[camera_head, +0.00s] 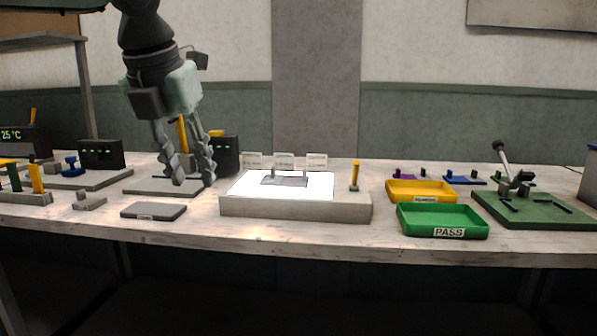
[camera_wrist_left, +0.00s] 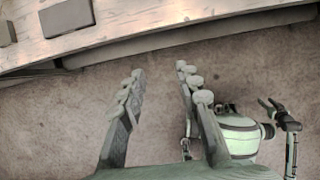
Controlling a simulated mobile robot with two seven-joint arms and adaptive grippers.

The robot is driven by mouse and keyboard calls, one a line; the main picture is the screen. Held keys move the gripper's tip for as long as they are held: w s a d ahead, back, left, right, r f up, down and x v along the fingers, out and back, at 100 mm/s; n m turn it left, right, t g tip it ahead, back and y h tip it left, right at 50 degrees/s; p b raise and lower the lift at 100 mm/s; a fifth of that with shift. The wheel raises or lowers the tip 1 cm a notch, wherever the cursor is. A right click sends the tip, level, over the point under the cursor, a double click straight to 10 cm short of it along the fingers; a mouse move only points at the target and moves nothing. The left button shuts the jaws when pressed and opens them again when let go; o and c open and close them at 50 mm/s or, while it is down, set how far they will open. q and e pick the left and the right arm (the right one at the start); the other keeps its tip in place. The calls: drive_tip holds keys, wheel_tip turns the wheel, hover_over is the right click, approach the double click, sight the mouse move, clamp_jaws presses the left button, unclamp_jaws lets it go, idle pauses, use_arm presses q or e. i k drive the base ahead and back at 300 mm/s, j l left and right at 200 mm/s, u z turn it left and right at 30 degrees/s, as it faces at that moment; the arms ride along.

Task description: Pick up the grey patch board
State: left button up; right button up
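A flat dark grey board (camera_head: 153,211) with a small pale label on its front edge lies on the table, left of the light box. It appears to be the grey patch board, though the label is too small to read. A grey slab near the table edge in the left wrist view (camera_wrist_left: 67,17) looks like the same board. My left gripper (camera_head: 194,183) hangs fingers down, behind and right of the board, apart from it. Its fingers are spread and empty, also in the left wrist view (camera_wrist_left: 158,71). My right gripper is not seen.
A lit box (camera_head: 235,206) holding a grey plate (camera_head: 285,182) stands mid-table. Yellow (camera_head: 405,197) and green (camera_head: 418,231) trays and a green lever base (camera_head: 580,219) stand right. A small grey block (camera_head: 90,204) lies left of the board. The front strip is clear.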

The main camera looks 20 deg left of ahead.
sight(287, 181)
drive_tip(key=i, duration=0.95)
